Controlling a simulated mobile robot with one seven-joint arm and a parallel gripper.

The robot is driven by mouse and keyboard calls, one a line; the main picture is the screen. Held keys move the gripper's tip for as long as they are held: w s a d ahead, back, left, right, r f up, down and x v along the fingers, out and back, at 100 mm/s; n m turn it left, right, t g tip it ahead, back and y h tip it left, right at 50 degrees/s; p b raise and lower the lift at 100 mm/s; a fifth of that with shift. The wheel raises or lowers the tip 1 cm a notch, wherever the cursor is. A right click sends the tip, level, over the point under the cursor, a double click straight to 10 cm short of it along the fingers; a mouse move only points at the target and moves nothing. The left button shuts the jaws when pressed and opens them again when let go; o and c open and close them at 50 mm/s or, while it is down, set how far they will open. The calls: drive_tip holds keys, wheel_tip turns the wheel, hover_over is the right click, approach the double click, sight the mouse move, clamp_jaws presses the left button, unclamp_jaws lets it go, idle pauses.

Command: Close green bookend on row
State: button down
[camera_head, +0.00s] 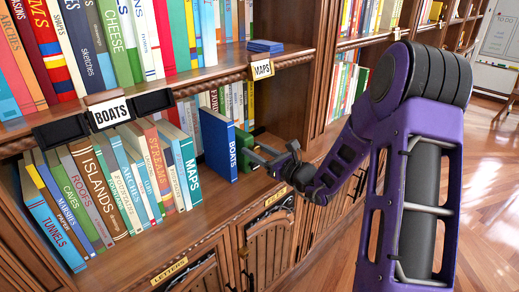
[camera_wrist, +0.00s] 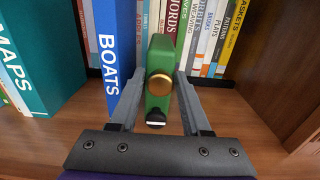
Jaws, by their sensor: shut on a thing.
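The green bookend (camera_wrist: 159,58) stands upright between the two fingers of my gripper (camera_wrist: 160,88) in the wrist view, with a round brass knob on its near face. My gripper is shut on it. In the head view the bookend (camera_head: 244,150) shows just right of the blue BOATS book, and my gripper (camera_head: 258,154) reaches it from the right. The blue BOATS book (camera_head: 217,145) stands upright; in the wrist view BOATS (camera_wrist: 108,45) is left of the bookend, with my left finger near it. The row of books (camera_head: 110,185) ends with the teal MAPS book (camera_head: 190,168), left of BOATS.
A BOATS label (camera_head: 110,112) with dark holders hangs on the shelf edge above the row. A flat blue book (camera_head: 265,46) lies on the upper shelf. More books (camera_wrist: 210,35) stand behind the bookend. Bare shelf and a wooden side wall (camera_wrist: 285,70) lie to its right.

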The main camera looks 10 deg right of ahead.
drive_tip(key=shift+d, duration=0.15)
drive_tip(key=c, duration=0.5)
unclamp_jaws()
drive_tip(key=shift+c, duration=0.2)
drive_tip(key=p+v, duration=0.1)
drive_tip(key=v, duration=1.6)
drive_tip(key=shift+s, duration=0.2)
drive_tip(key=shift+d, duration=0.1)
